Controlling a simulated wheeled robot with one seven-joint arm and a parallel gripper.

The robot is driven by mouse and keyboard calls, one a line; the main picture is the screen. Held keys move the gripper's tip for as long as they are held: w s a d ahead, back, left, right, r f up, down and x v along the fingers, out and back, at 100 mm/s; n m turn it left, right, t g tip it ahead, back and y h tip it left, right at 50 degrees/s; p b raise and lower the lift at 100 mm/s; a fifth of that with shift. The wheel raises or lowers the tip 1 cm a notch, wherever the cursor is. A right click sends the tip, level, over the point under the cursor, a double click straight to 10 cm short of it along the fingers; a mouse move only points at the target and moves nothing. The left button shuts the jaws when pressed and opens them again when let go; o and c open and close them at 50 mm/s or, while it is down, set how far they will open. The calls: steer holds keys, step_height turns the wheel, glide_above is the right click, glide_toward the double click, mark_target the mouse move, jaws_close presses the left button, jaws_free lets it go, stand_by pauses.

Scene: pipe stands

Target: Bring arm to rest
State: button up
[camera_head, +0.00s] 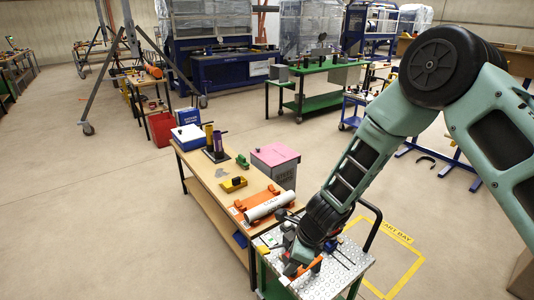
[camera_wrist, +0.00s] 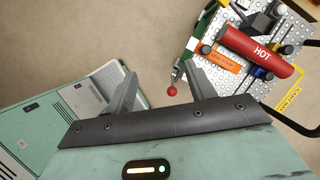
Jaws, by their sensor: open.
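My arm comes down from the right in the head view, and my gripper (camera_head: 297,262) is over the perforated metal top of the cart (camera_head: 343,272). In the wrist view my gripper (camera_wrist: 158,72) has its two fingers spread apart with nothing held between them. A red cylinder marked HOT (camera_wrist: 262,52) lies on the cart top, up and to the right of the fingers. A small red ball (camera_wrist: 172,91) shows between the fingers, close to the right one; its distance from them is unclear. My wrist hides part of the cart in the head view.
The cart has a black handle (camera_head: 374,226). Open floor (camera_head: 90,215) lies left of the bench.

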steer(key=s+a+r+n+g+b, duration=0.2)
steer(key=s+a+r+n, duration=0.1)
steer(key=s+r+n, duration=1.2)
steer(key=s+d+r+n+h, duration=0.3)
steer(key=s+d+r+n, duration=0.4)
steer(key=s+d+n, duration=0.3)
steer(key=s+n, duration=0.1)
steer(key=n, duration=0.3)
steer(key=shift+d+r+t+b, duration=0.15)
steer(key=shift+r+t+b, duration=0.1)
steer(key=shift+t+b, duration=0.1)
